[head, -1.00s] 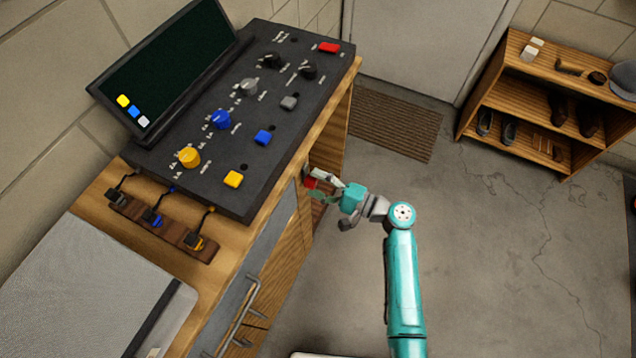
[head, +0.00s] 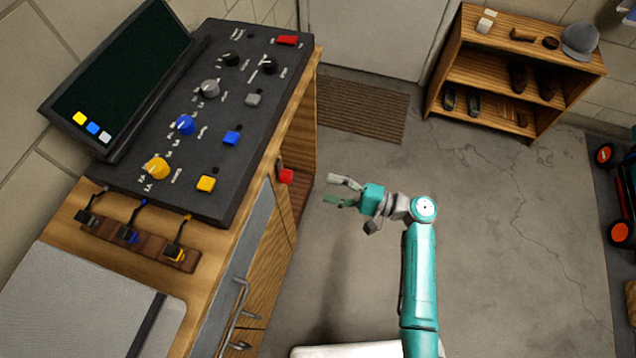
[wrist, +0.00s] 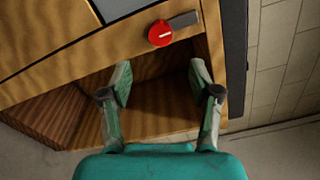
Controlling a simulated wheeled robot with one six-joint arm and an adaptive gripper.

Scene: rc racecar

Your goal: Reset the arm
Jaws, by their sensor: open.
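My gripper (head: 342,192) is open and empty. In the head view it hangs over the bare floor, to the right of the wooden cabinet, with its fingers pointing left toward it. A gap separates the fingertips from the red knob (head: 286,176) on the cabinet's side. In the wrist view my gripper (wrist: 160,85) shows its two fingers spread apart, facing the cabinet's open compartment (wrist: 75,115). The red knob (wrist: 160,33) there is above and between the fingers, apart from them, beside a dark grey bar (wrist: 184,20).
A control panel (head: 190,115) with colored knobs and buttons tops the cabinet (head: 262,258), beside a dark screen (head: 115,80). A shelf (head: 490,95) with shoes stands at the back right. A brown mat (head: 362,108) lies by the door. The floor (head: 500,230) between is clear.

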